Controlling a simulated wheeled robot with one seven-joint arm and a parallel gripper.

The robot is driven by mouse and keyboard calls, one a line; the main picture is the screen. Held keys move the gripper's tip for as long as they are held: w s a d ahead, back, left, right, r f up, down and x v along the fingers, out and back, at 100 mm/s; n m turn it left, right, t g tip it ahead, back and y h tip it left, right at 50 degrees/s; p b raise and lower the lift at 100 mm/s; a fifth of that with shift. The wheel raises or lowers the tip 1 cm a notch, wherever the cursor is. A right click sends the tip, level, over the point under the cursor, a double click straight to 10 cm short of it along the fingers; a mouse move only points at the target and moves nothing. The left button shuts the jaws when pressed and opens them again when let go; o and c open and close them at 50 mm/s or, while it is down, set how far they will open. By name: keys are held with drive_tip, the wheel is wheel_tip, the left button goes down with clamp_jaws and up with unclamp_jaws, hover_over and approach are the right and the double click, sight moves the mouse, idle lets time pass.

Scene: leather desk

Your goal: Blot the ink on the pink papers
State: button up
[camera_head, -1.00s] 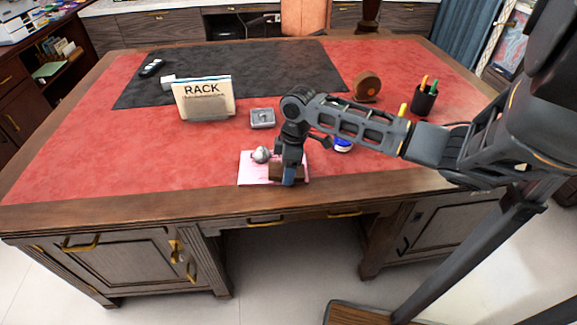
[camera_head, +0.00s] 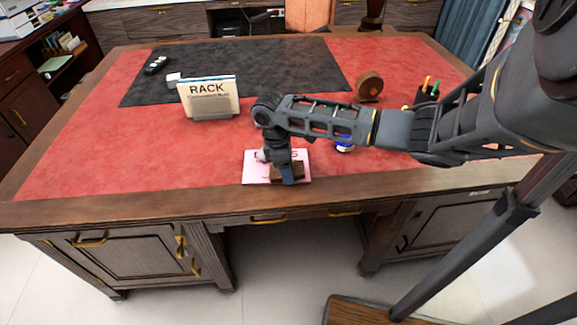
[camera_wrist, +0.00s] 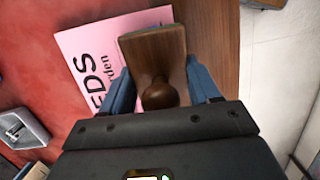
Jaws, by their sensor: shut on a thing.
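Pink papers (camera_head: 252,176) with dark printed lettering lie flat on the red leather near the desk's front edge. My gripper (camera_head: 287,178) is over their right part, its upper end leaning left. It is shut on a wooden blotter (camera_head: 301,171) with a round knob. In the wrist view the blotter (camera_wrist: 150,48) sits between my blue fingers, over the pink papers (camera_wrist: 88,50), and covers part of the print. I cannot tell whether its underside touches the paper. A silvery round object (camera_head: 262,156) shows beside my gripper, partly hidden. No ink is clearly visible.
A letter rack (camera_head: 210,98) stands behind to the left. A grey tray (camera_wrist: 22,128) shows in the wrist view. A brown round object (camera_head: 369,88) and a pen cup (camera_head: 425,97) are at the right, and a blue-and-white item (camera_head: 344,146) is partly behind my arm.

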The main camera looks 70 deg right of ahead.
drive_tip(key=shift+s+f+t+y, duration=0.15)
drive_tip(key=shift+s+t+y, duration=0.15)
drive_tip(key=shift+t, duration=0.7)
drive_tip(key=shift+d+r, duration=0.1)
drive_tip(key=shift+r, duration=3.95)
